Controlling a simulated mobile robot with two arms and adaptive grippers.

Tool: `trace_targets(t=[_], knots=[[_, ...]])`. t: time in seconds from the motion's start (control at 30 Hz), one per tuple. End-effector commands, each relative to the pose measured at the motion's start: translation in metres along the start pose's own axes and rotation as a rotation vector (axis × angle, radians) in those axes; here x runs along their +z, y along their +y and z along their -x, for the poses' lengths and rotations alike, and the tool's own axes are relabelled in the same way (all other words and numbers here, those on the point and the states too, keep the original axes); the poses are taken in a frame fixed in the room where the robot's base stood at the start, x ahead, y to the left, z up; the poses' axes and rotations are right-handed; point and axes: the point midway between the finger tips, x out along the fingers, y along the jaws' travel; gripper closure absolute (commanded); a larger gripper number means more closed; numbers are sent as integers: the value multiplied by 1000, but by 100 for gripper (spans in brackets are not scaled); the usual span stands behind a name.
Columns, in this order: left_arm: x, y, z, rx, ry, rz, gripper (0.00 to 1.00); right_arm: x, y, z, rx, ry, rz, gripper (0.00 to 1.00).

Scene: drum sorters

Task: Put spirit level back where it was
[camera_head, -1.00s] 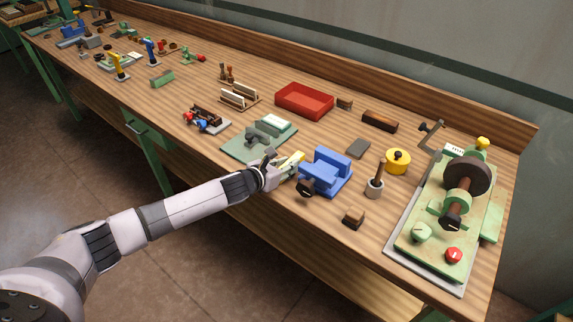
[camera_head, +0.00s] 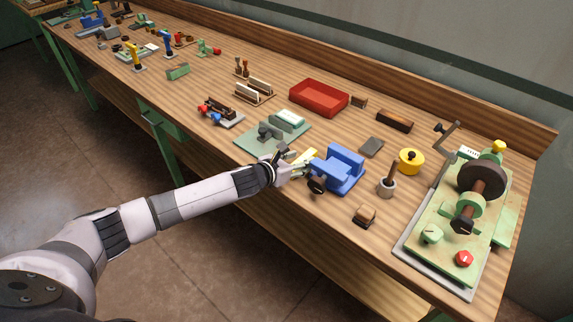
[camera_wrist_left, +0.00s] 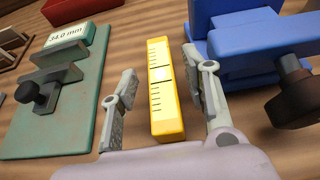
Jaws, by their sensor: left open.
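The gripper is open and reaches over the bench's front edge. My right gripper is not in view.
A blue vise (camera_head: 338,172) with a dark knob stands close on the right of the gripper. A green plate gauge (camera_head: 262,138) with a "34.0 mm" display lies close on the left. A red tray (camera_head: 318,97) stands farther back.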

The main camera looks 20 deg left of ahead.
Motion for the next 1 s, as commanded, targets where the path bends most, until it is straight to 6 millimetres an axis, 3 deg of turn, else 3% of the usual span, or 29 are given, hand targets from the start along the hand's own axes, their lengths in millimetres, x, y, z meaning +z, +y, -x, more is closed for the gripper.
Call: trace_targets(t=[0.6, 1.0], knots=[[-2, 1, 100, 1, 2, -3, 57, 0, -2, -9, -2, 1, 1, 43], [0, 0, 115, 0, 0, 0, 57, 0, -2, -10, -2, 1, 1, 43]])
